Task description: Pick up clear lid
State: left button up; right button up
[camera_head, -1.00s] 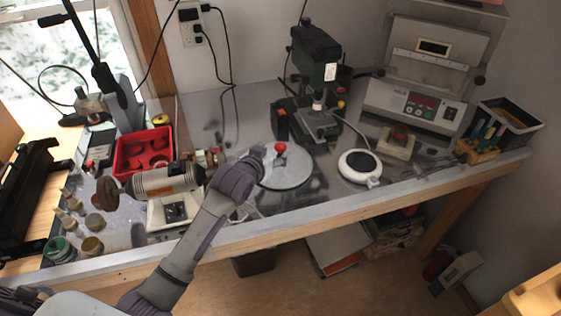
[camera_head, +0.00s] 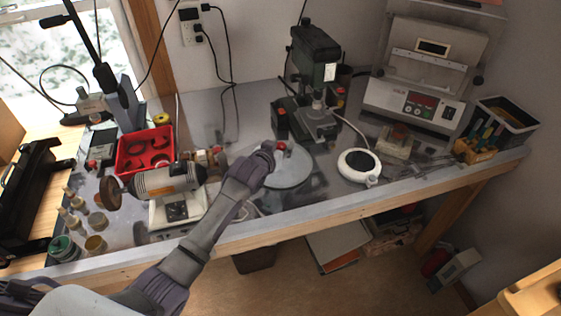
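The clear lid (camera_head: 291,172) is a round, pale, see-through disc with a red knob (camera_head: 281,147) on top, at the middle of the workbench. My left arm reaches in from the lower left. My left gripper (camera_head: 268,153) is at the knob and covers part of the knob and the lid's left side. Its fingertips are hidden by the wrist, so I cannot tell whether they are open or closed on the knob. I cannot tell whether the lid rests on the bench or is slightly raised. My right gripper is not in view.
A drill press (camera_head: 316,80) stands behind the lid. A white round device (camera_head: 359,167) sits to its right. A bench grinder (camera_head: 168,183) and a red tray (camera_head: 146,150) are to the left. The metal workbench (camera_head: 220,108) has bare room at the back.

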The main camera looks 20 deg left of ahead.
pick_arm(q)
grip_shut()
jog(key=shift+r, duration=0.15)
